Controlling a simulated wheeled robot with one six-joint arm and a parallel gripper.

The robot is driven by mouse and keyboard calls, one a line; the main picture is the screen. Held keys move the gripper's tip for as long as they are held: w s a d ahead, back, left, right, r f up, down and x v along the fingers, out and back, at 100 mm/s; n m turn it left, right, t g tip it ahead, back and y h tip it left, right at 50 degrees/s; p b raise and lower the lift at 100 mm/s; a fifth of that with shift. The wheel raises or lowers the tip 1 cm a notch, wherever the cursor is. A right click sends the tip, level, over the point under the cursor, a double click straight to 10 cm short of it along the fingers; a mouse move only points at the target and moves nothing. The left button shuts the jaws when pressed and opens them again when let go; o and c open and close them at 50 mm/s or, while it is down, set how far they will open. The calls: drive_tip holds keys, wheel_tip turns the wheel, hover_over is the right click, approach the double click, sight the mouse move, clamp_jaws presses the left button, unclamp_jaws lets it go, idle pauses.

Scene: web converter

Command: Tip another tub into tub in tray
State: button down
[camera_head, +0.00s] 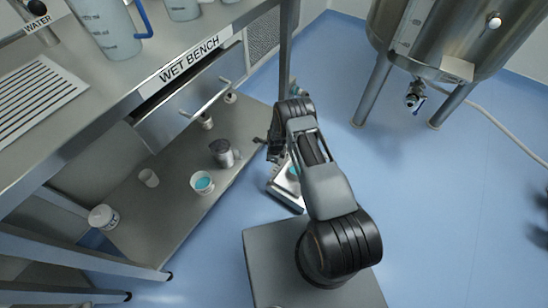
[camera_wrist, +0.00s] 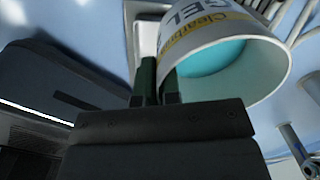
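In the wrist view a white tub (camera_wrist: 190,42) with a yellow-banded label and teal contents sits at my fingertips. My gripper (camera_wrist: 159,82) has its two fingers close together, with the tub's wall between them. In the head view my gripper (camera_head: 275,147) is right of the shelf, mostly hidden by my arm. Below it is a pale tray (camera_head: 287,197). A teal patch (camera_head: 293,172) shows at the tray's far end, partly behind my arm; I cannot tell which tub it belongs to. Another white tub with teal contents (camera_head: 203,186) stands upright on the lower shelf.
A steel vessel (camera_head: 440,40) stands at the back right.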

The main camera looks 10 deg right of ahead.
drive_tip(key=shift+s+d+f+t+y, duration=0.3)
drive_tip(key=shift+d+t+y, duration=0.2)
drive_tip(key=shift+d+y, duration=0.1)
drive_tip(key=shift+f, duration=0.15)
drive_tip(key=shift+s+d+f+t+y+b, duration=0.3)
drive_tip(key=shift+y+b, duration=0.25)
drive_tip(key=shift+b, duration=0.95)
drive_tip(key=shift+s+d+f+t+y+b, duration=0.15)
drive_tip(key=shift+d+t+y+b, duration=0.3)
drive_tip(key=shift+b, duration=1.05)
drive_tip(key=shift+s+d+f+t+y+b, duration=0.2)
drive_tip(key=shift+d+f+t+y+b, duration=0.25)
drive_tip(key=shift+b, duration=0.6)
drive_tip(key=shift+s+d+f+t+y+b, duration=0.1)
drive_tip(key=shift+s+d+f+y+b, duration=0.1)
drive_tip(key=shift+y+b, duration=0.65)
drive_tip(key=shift+s+d+f+t+y+b, duration=0.15)
drive_tip(key=shift+f+t+y+b, duration=0.9)
drive_tip(key=shift+b, duration=0.95)
drive_tip(key=r+t+y+b, duration=0.1)
drive_tip(key=y, duration=0.1)
drive_tip(key=r+y+b, duration=0.1)
drive_tip(key=shift+s+d+t+y, duration=0.2)
drive_tip(key=shift+d+t+y, duration=0.15)
drive_tip(key=shift+d, duration=0.05)
drive_tip(key=shift+s+d+r+y+b, duration=0.15)
drive_tip(key=shift+y+b, duration=0.15)
drive_tip(key=shift+b, duration=0.3)
